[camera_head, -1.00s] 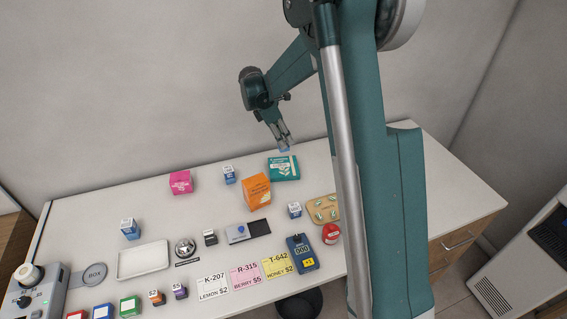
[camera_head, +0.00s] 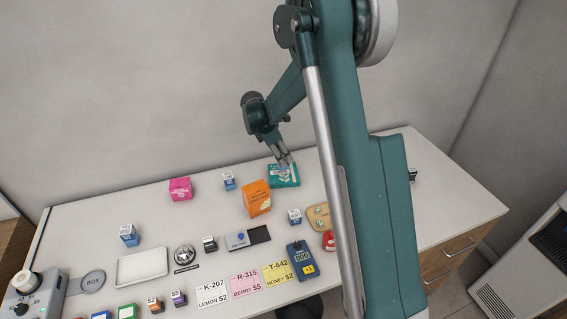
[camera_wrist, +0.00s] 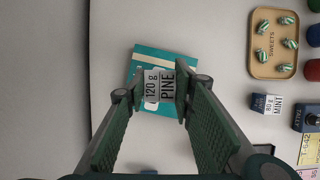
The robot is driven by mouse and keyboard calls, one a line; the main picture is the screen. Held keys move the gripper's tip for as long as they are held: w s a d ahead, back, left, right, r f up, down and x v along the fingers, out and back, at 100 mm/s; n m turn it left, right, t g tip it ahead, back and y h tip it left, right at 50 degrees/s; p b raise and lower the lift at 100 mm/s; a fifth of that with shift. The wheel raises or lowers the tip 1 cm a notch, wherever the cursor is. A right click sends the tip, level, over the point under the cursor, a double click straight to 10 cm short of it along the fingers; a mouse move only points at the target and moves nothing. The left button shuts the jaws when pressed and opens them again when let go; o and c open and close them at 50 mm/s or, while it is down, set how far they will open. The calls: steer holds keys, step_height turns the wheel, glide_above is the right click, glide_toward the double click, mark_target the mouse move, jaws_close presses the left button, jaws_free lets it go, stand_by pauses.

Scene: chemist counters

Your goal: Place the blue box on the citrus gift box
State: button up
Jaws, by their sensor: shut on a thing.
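My gripper (camera_head: 287,158) is shut on a small box with a white label reading "120 g PINE", seen between the fingers in the wrist view (camera_wrist: 160,87). In the head view this held box (camera_head: 284,166) shows light blue at the fingertips. It is above a flat teal box (camera_wrist: 183,62), which also lies at the back of the counter in the head view (camera_head: 288,179). The held box partly hides the teal box; I cannot tell whether they touch. An orange box (camera_head: 256,199) stands to the front left of the gripper; its print is too small to read as citrus.
Other small blue-and-white boxes stand apart: one at the back (camera_head: 229,181), one at left (camera_head: 129,236), and the mint one (camera_head: 294,216). A pink box (camera_head: 180,189) is at the back left. A sweets tray (camera_wrist: 275,62) lies right of the teal box.

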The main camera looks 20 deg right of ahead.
steer(key=shift+f, duration=1.55)
steer(key=shift+f, duration=0.15)
steer(key=o, duration=0.9)
steer(key=shift+r, duration=0.25)
steer(key=v, duration=1.2)
